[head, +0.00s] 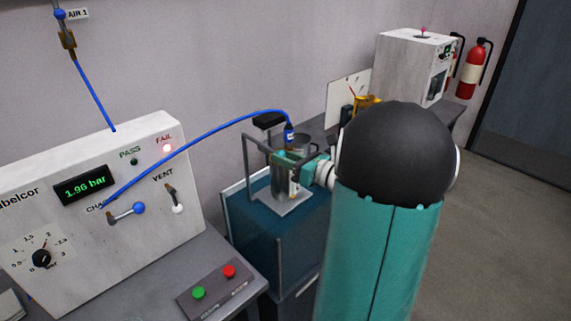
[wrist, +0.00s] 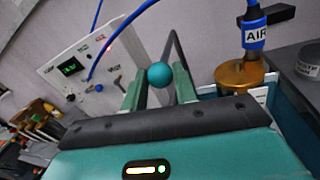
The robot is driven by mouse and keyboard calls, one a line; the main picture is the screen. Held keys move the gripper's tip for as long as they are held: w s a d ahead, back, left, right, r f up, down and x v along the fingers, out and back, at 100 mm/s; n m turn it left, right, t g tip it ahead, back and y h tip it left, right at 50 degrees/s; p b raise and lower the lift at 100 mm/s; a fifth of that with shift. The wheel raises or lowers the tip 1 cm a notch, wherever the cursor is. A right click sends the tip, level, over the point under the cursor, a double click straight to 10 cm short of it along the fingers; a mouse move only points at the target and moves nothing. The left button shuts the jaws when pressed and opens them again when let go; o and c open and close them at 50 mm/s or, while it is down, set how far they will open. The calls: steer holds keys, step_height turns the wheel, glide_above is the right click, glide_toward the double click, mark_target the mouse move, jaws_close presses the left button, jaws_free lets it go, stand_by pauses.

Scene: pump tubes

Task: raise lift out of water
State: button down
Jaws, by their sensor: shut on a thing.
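The lift is a grey frame (head: 250,158) with a flat plate (head: 283,203) at the tank (head: 262,250). The tank holds dark teal water. The plate appears near the tank's top, but its exact height against the water is unclear. A metal pump tube (head: 283,181) stands on the plate, with a blue hose fitting (head: 289,134) on top. In the wrist view, a brass tube top (wrist: 240,76) carries an AIR label. My gripper (wrist: 159,86) is shut on a teal ball knob (wrist: 160,75), between its green fingers. In the head view, my gripper (head: 296,168) is beside the lift, partly hidden.
The test panel (head: 85,215) at left reads 1.96 bar with its FAIL lamp (head: 166,148) lit. A blue hose (head: 190,147) arcs from the panel to the tube. A button box (head: 215,290) sits in front. A grey machine (head: 405,70) stands behind right.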

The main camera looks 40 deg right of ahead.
steer(key=shift+r, duration=0.35)
steer(key=c, duration=1.1)
jaws_free()
steer(key=shift+f, duration=0.1)
steer(key=shift+s+d, duration=0.15)
steer(key=shift+s, duration=0.2)
steer(key=v, duration=1.3)
